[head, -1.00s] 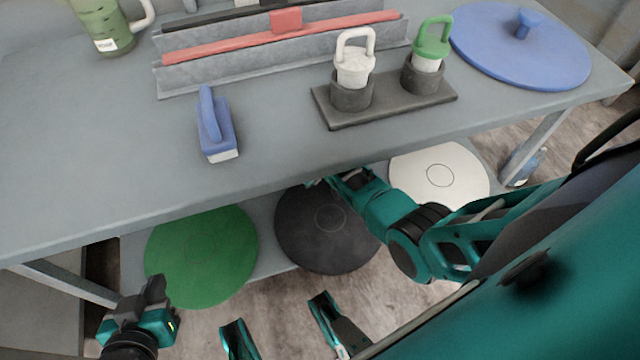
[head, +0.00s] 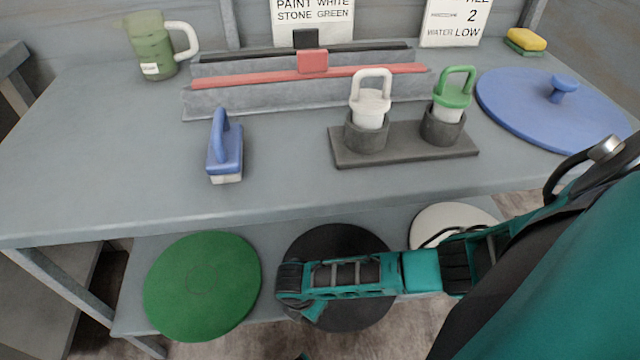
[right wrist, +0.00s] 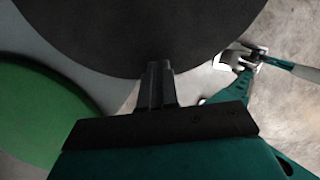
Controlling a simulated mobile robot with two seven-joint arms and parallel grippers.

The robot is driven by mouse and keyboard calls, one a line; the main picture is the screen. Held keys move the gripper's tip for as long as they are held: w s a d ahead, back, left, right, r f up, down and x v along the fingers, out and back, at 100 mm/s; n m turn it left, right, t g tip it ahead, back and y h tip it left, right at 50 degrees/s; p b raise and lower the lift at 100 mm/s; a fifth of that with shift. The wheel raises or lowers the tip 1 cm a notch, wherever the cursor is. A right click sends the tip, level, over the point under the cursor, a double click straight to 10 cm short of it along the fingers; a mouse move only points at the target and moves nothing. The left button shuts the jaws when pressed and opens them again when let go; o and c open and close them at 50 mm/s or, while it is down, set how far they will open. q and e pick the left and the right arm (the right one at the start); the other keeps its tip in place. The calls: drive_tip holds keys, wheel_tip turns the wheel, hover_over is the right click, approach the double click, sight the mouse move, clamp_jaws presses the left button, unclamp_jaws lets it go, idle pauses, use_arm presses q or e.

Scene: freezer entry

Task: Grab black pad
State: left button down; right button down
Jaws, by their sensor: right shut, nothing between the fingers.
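The black pad (head: 340,240) is a flat round disc on the lower shelf, between a green and a white one. My right arm crosses in front of its middle in the head view and hides part of it. In the right wrist view the black pad (right wrist: 150,30) fills the top, close to the camera. My right gripper (right wrist: 159,72) is shut and empty, its fingertips overlapping the pad's near edge in the picture; contact cannot be told. My left gripper is not recognisable in either current view.
The green pad (head: 203,285) lies left of the black one, the white pad (head: 450,220) right, partly behind my arm. The table top (head: 90,150) overhangs the shelf and carries a blue brush (head: 225,160), a dark holder (head: 400,150) and a blue lid (head: 545,105).

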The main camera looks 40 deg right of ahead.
drive_tip(key=w+d, duration=0.1)
drive_tip(key=d, duration=0.2)
drive_tip(key=w+d+b, duration=0.1)
drive_tip(key=d, duration=0.3)
drive_tip(key=w+d+b, duration=0.1)
drive_tip(key=d, duration=0.2)
drive_tip(key=shift+w+d+f, duration=0.1)
drive_tip(key=shift+w+d, duration=0.05)
drive_tip(key=shift+d, duration=0.25)
drive_tip(key=shift+d+f+b, duration=0.15)
drive_tip(key=shift+f+b, duration=0.1)
drive_tip(key=shift+b, duration=0.1)
drive_tip(key=shift+f, duration=0.35)
use_arm(q)
drive_tip(key=shift+w+d+f+h, duration=0.15)
drive_tip(key=shift+d+f+h, duration=0.15)
drive_tip(key=shift+d+f, duration=0.3)
use_arm(e)
drive_tip(key=shift+f, duration=0.1)
use_arm(q)
drive_tip(key=shift+a, duration=0.1)
